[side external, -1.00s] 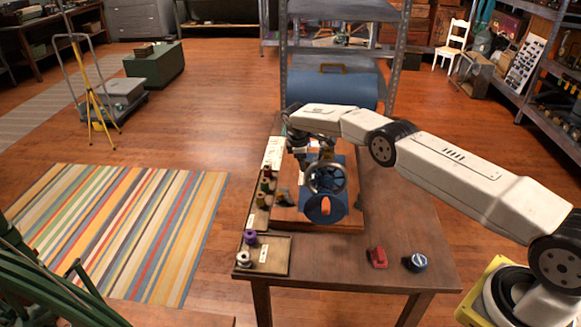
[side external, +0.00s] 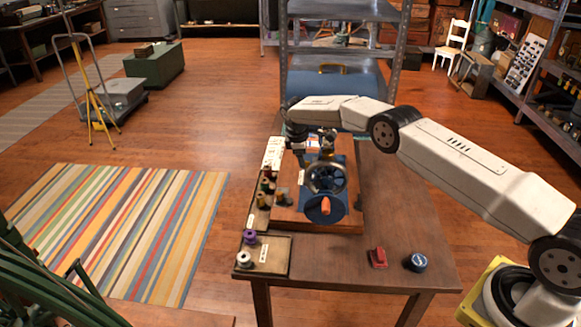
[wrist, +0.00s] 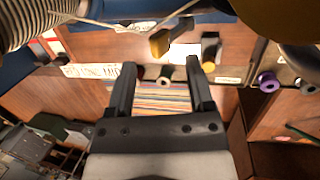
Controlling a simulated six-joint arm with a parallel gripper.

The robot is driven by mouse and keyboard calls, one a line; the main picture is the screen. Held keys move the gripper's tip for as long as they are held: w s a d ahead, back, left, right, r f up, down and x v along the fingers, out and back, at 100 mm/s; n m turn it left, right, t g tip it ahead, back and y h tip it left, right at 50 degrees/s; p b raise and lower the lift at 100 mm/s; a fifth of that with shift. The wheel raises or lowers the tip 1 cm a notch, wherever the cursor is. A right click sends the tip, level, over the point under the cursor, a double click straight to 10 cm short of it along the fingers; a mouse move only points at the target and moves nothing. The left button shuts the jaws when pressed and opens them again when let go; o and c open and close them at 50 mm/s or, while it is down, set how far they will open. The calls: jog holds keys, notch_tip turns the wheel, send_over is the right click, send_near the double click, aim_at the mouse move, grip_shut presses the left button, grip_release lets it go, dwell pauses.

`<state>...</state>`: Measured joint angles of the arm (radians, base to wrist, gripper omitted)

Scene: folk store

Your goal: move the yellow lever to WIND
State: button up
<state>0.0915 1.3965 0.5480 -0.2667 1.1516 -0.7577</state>
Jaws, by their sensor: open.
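A blue machine with a spoked handwheel (side external: 325,178) and an orange handle (side external: 325,206) stands on a wooden base (side external: 335,226) on the table. In the wrist view a yellow block (wrist: 160,43), apparently the lever's end, shows just beyond my fingertips, with a dark part beside it. The lever's setting and any WIND mark cannot be read. My gripper (wrist: 161,68) is open, with nothing between its fingers. In the side view my gripper (side external: 301,160) hangs behind and left of the handwheel, partly hidden by the machine.
Several thread spools, including a purple one (side external: 250,237) and a white one (side external: 244,258), stand in trays left of the machine. A red object (side external: 377,257) and a round blue object (side external: 416,262) lie at the front right. The table's right side (side external: 385,195) is clear.

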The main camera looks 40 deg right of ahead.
jog(key=v, duration=0.6)
dwell(0.7)
dwell(0.5)
jog(key=shift+r, duration=0.15)
jog(key=s+a+r+m+t+y, duration=0.1)
jog(key=s+a+r+m, duration=0.15)
jog(key=s, duration=0.55)
jog(key=s+a+r+m+y, duration=0.1)
jog(key=s+a+r+m, duration=0.2)
jog(key=s, duration=0.4)
jog(key=s+a+m+t, duration=0.1)
jog(key=s+a+m, duration=0.2)
jog(key=s, duration=1.8)
jog(key=shift+s+y, duration=0.35)
jog(key=shift+y, duration=0.05)
